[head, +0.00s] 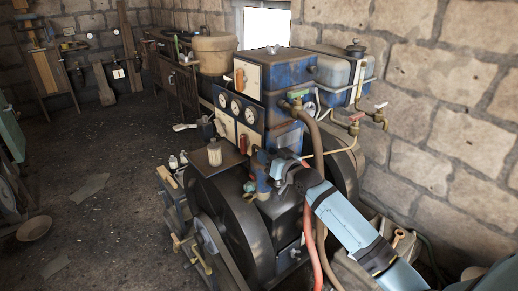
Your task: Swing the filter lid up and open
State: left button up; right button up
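The engine (285,225) stands in the middle of the head view, with large dark flywheels. I cannot tell for certain which part is the filter lid. A small blue upright cylinder (262,178) stands beside my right gripper (280,182). My light-blue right arm comes in from the lower right. The gripper is over the engine's middle, below the gauges, and its fingers are too small and dark to read. My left gripper is not in view.
A red hose (308,235) and a brown hose (315,133) run close to my arm. Taps (355,122) stick out at the right, before the stone wall (450,110). The floor (95,190) at left is largely clear.

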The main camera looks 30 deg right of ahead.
jog(key=shift+w+a, duration=0.2)
jog(key=shift+w, duration=2.1)
jog(key=shift+c, duration=0.2)
grip_shut()
